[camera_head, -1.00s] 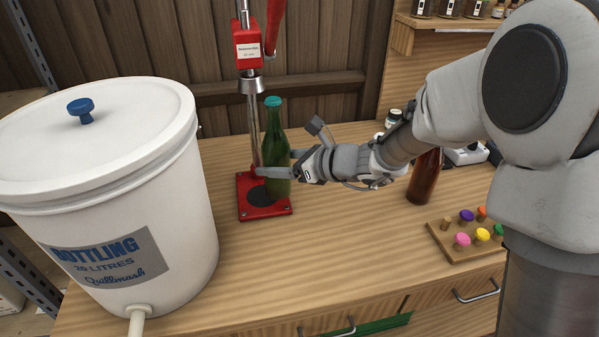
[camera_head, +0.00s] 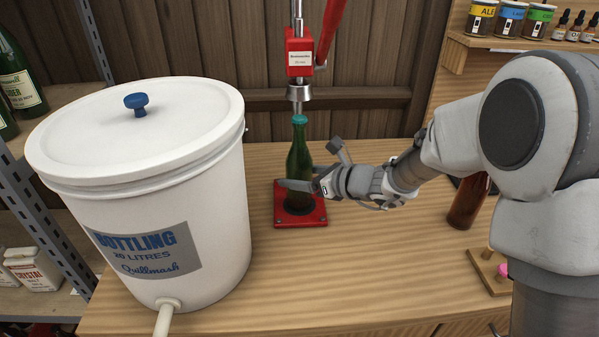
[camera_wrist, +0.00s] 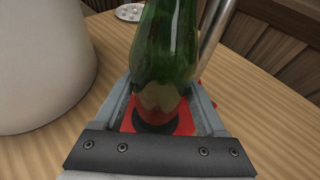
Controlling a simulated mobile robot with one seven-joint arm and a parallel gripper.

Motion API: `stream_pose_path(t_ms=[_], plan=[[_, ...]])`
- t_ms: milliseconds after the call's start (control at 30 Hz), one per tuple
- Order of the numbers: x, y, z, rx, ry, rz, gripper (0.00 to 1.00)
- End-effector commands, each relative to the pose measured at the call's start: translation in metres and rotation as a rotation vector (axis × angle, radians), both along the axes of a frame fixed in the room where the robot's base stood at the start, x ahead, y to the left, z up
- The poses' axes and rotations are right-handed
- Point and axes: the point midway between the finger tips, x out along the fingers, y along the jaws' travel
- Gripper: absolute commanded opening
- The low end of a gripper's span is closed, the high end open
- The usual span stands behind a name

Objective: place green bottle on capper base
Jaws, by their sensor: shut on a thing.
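The green bottle (camera_head: 298,160) with a teal cap stands upright over the red capper base (camera_head: 314,215), under the capper's bell. My gripper (camera_head: 297,186) is shut on the bottle's lower body, reaching in from the right. In the wrist view the green bottle (camera_wrist: 166,60) is between the two fingers, over the dark round pad of the red capper base (camera_wrist: 128,122). I cannot tell for certain whether the bottle's bottom touches the pad.
A large white bottling bucket (camera_head: 150,190) with a spigot stands close on the left. A brown bottle (camera_head: 467,202) and a wooden cap board (camera_head: 490,270) are on the right. The capper's red head (camera_head: 299,58) rises above the bottle. The bench front is clear.

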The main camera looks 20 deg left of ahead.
Motion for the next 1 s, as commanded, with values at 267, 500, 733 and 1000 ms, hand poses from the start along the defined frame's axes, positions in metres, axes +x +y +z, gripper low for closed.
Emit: stream_pose_path(t_ms=[267, 500, 733, 1000], plan=[[0.000, 0.001, -0.002, 0.003, -0.003, 0.001, 0.00], [0.000, 0.000, -0.003, -0.001, -0.001, 0.000, 1.00], [0.000, 0.000, 0.001, 0.000, -0.001, 0.001, 1.00], [-0.010, -0.041, 0.020, -0.001, -0.003, -0.004, 1.00]])
